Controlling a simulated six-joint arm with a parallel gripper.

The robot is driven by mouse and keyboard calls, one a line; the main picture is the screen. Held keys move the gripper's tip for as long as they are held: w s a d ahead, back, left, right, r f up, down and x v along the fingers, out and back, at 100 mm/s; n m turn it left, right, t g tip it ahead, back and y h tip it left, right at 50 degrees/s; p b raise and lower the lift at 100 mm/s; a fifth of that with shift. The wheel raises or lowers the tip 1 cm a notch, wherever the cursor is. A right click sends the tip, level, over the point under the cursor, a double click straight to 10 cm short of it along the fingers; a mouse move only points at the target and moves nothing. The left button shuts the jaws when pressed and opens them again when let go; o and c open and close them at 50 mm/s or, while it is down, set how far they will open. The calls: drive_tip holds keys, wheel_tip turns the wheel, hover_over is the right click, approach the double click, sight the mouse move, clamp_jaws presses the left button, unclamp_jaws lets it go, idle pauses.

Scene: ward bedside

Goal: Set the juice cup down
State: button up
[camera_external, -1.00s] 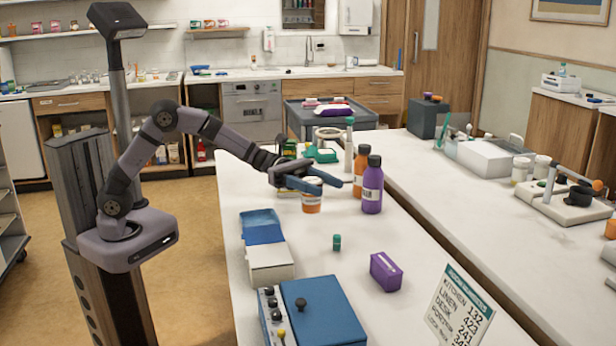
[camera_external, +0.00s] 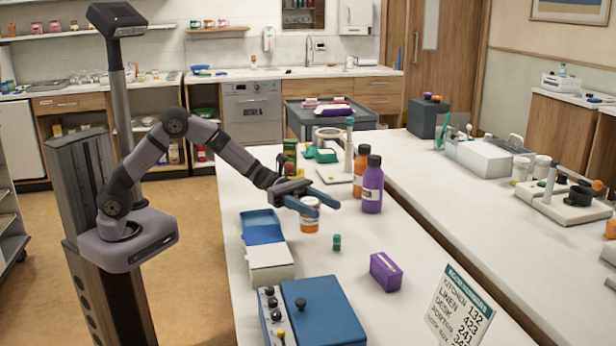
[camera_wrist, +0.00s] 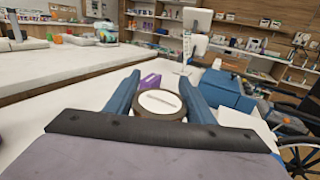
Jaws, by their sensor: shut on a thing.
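The juice cup (camera_external: 309,220) is orange with a pale label and upright in the external view. My gripper (camera_external: 325,207) has blue fingers and is shut on the cup near its top. In the wrist view, the cup's round white lid (camera_wrist: 160,103) lies between the two fingers (camera_wrist: 160,78). The cup is over the white table (camera_external: 350,235). I cannot tell whether its base touches the surface.
A purple bottle (camera_external: 372,185) and an orange bottle (camera_external: 360,168) stand just behind the cup. A small green item (camera_external: 337,242) and a purple box (camera_external: 385,271) are in front. A blue-lidded case (camera_external: 265,250) sits left. Bare table lies to the right.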

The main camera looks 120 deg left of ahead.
drive_tip(key=shift+f, duration=1.75)
drive_tip(key=shift+f, duration=0.1)
drive_tip(key=o, duration=1.2)
drive_tip(key=shift+f, duration=0.1)
drive_tip(key=shift+r, duration=0.3)
drive_tip(key=b+v, duration=0.1)
drive_tip(key=v, duration=1.1)
